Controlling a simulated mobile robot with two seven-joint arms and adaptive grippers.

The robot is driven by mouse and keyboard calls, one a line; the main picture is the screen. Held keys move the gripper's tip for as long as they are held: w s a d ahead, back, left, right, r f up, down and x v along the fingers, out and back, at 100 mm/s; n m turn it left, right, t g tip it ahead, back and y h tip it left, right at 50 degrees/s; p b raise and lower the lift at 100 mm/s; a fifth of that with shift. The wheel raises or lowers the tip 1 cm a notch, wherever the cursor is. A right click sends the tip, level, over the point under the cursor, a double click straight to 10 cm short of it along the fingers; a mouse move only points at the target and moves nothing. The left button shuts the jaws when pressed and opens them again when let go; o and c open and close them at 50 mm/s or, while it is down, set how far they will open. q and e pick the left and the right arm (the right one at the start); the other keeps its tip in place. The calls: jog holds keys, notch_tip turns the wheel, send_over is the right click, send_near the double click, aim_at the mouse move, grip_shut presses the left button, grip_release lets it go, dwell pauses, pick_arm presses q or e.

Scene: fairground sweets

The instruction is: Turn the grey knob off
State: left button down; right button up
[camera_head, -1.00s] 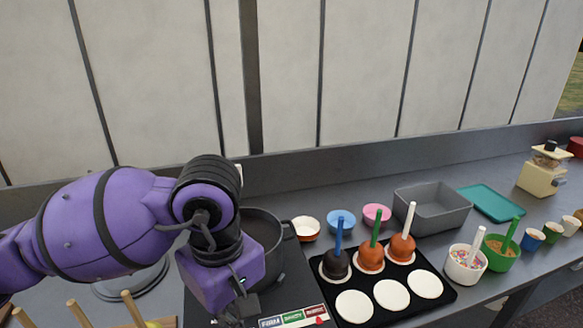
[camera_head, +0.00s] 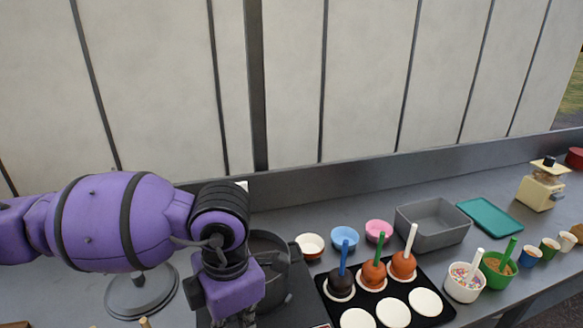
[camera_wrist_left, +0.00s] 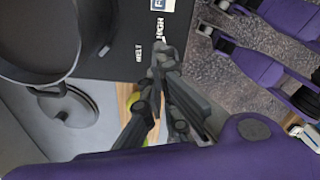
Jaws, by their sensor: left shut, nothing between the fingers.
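My left gripper (camera_wrist_left: 164,52) is shut and empty, pointing down at the front edge of a dark hob (camera_wrist_left: 112,58) with the printed words MELT and HIGH. The fingertips are right beside the word HIGH. I cannot make out the grey knob clearly; the fingers may hide it. In the head view my purple left arm comes in from the left and hides the hob's front, and the fingers are cut off at the bottom edge. A dark pot (camera_head: 270,262) stands on the hob, and it also shows in the left wrist view (camera_wrist_left: 62,70). My right gripper is not in view.
Right of the hob, a black tray (camera_head: 437,292) holds several white discs and three sticked apples. Small bowls (camera_head: 345,238), a grey bin (camera_head: 432,226) and a teal tray (camera_head: 490,215) stand behind and to the right.

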pick_arm(q)
jog(key=f+n+b, duration=0.1)
jog(key=f+n, duration=0.1)
jog(key=f+n+b, duration=0.1)
jog(key=f+n, duration=0.1)
jog(key=n, duration=0.1)
jog(key=d+f+n, duration=0.1)
jog(key=f+n, duration=0.1)
jog(key=n, duration=0.1)
jog(key=shift+w+f+h+b, duration=0.3)
jog(key=shift+w+f+b, duration=0.05)
jog(key=shift+b, duration=0.05)
jog(key=shift+f, duration=0.5)
jog(key=shift+s+f, duration=0.1)
jog(key=shift+f, duration=0.1)
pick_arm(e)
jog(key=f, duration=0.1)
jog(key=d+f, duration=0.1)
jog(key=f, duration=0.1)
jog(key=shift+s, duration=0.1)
pick_arm(q)
jog(key=shift+f, duration=0.1)
jog(key=shift+a, duration=0.25)
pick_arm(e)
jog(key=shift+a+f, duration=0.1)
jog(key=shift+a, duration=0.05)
